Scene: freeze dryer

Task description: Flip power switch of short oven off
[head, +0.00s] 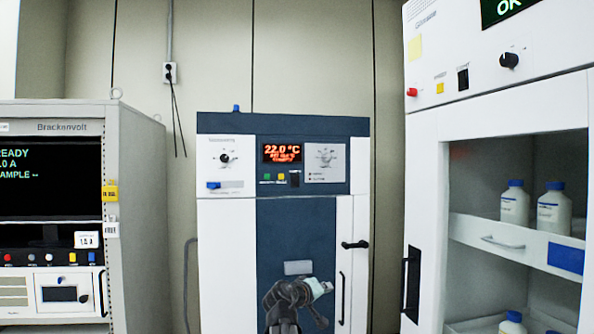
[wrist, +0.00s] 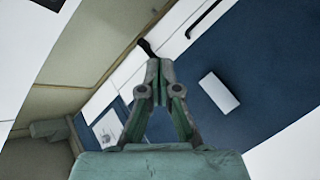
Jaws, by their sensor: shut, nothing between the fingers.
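The short oven (head: 310,225) stands in the middle of the head view, white with a dark blue panel. A small black switch (head: 295,179) sits below its orange display (head: 283,153), beside small green and yellow buttons; its position is too small to tell. My gripper (head: 327,288) is in front of the oven's lower door, well below the control panel. In the wrist view my gripper (wrist: 158,64) has its fingers together, with nothing between them. The wrist view shows the oven front (wrist: 255,60) tilted, with part of the control panel (wrist: 107,130) at lower left and the switch not discernible.
The oven has a black latch (head: 355,245), a long door handle (head: 342,298) and a pale plate (head: 298,267). A tall white cabinet (head: 430,200) with bottles stands close at right. A grey instrument rack (head: 140,220) stands at left. Space before the oven's control panel looks clear.

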